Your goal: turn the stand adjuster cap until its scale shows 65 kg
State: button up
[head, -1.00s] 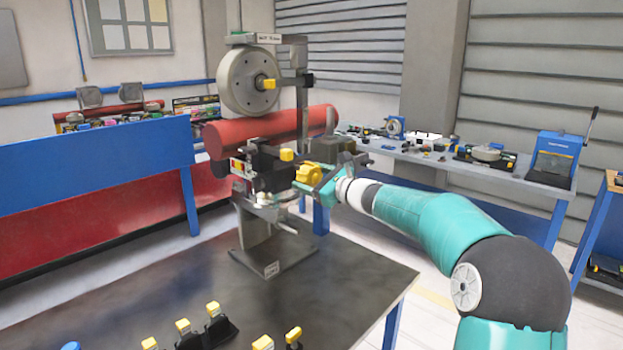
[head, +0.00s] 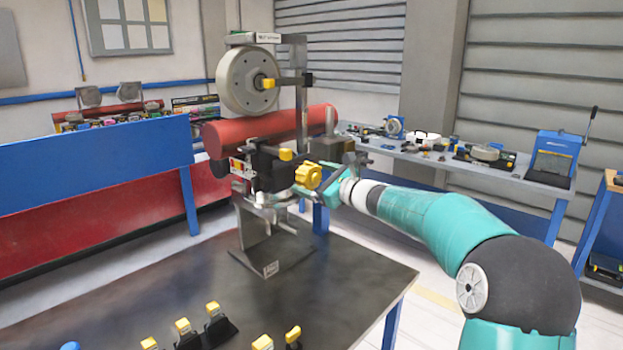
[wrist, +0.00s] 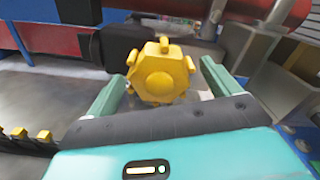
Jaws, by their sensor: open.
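The stand adjuster cap is a yellow lobed knob (head: 308,176) on the right side of the stand (head: 262,240). In the wrist view the cap (wrist: 162,74) faces me, between the two open fingers. My gripper (head: 326,178) is open, right beside the cap in the head view. In the wrist view my gripper (wrist: 160,82) has a gap between each finger and the cap, and I cannot tell how deep the cap sits between them. A small scale plate (head: 238,167) shows on the stand's left side, too small to read.
A grey wheel (head: 248,80) and a red cylinder (head: 262,130) are at the stand. Several yellow-topped clips (head: 214,318) stand on the dark table (head: 340,285) in front. A grey bench (head: 470,170) with tools stands behind my arm.

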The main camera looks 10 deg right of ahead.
jog(key=v, duration=1.2)
jog(key=shift+s, duration=0.25)
jog(key=s+a+f+n+g+h, duration=0.1)
jog(key=s+a+f+n+g, duration=0.25)
jog(key=s+a+n, duration=0.35)
jog(key=s+a+f+n+g+h, duration=0.25)
jog(key=s+a+n+g, duration=0.2)
jog(key=s+a, duration=0.35)
jog(key=s+d+f+n+h, duration=0.2)
jog(key=s+n, duration=0.2)
jog(key=s, duration=0.3)
jog(key=s+d+f+n+h, duration=0.2)
jog(key=s+f+n, duration=0.1)
jog(key=s, duration=0.4)
jog(key=s+d+f+n+g+h, duration=0.1)
jog(key=s+d+f+n+h, duration=0.1)
jog(key=s+n, duration=0.4)
jog(key=shift+s+d+f+h, duration=0.3)
jog(key=shift+s+h, duration=0.25)
jog(key=shift+s, duration=0.2)
jog(key=shift+a, duration=0.1)
